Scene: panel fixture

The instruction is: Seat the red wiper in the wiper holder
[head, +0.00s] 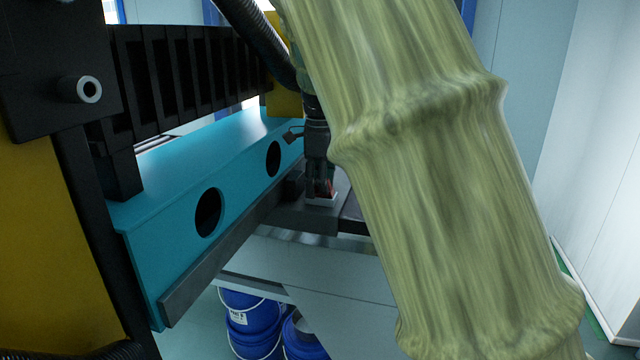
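My gripper (319,190) is small and dark in the head view, pointing down just left of my sleeved arm. A small patch of red, likely the red wiper (329,187), shows at its fingertips. A small pale block (321,201), possibly part of the wiper or its holder, lies right below the fingertips on a dark grey ledge (305,218). I cannot tell whether the fingers are closed on the red piece or only beside it. The wiper holder cannot be made out clearly.
A turquoise beam (236,165) with round holes and a grey rail (215,265) run along the left, close to the gripper. A black ribbed cable carrier (190,65) is above it. Blue buckets (250,320) stand below. My sleeved arm hides much of the right side.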

